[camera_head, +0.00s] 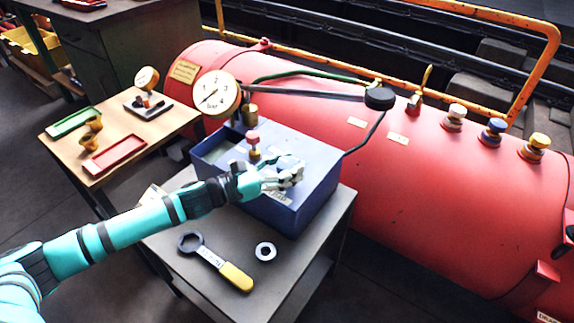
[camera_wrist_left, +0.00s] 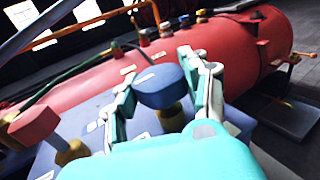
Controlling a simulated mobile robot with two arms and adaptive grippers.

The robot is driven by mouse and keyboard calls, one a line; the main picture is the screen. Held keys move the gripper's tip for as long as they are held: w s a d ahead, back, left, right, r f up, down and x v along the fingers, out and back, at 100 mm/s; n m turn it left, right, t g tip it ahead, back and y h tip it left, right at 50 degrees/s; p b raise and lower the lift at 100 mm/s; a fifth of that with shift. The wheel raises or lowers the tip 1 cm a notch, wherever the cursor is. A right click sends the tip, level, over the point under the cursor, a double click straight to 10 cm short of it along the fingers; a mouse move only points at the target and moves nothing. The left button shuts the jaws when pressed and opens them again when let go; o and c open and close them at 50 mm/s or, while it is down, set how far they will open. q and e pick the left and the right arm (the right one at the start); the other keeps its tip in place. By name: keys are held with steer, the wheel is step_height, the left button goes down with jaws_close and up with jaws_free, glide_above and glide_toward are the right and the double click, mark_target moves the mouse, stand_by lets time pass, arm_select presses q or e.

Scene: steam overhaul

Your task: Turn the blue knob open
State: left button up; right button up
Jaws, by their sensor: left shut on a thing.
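A blue knob (camera_wrist_left: 162,85) on a brass stem stands on the blue box (camera_wrist_left: 95,120), between the fingers of my left gripper (camera_wrist_left: 165,90) in the left wrist view. The gripper is shut on this knob. In the head view my left gripper (camera_head: 285,176) is over the top of the blue box (camera_head: 310,205) and hides the knob. A red knob (camera_head: 253,138) on a brass stem rises from the same box; it also shows in the left wrist view (camera_wrist_left: 36,124). My right gripper is in neither view.
A large red tank (camera_head: 400,190) lies behind the box, with white, blue and yellow caps on top. A pressure gauge (camera_head: 216,93) stands behind the box. A yellow-handled wrench (camera_head: 236,277) and a ring (camera_head: 265,251) lie on the grey table (camera_head: 300,275) in front.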

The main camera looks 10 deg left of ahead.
arm_select(q)
steer(key=shift+c, duration=0.9)
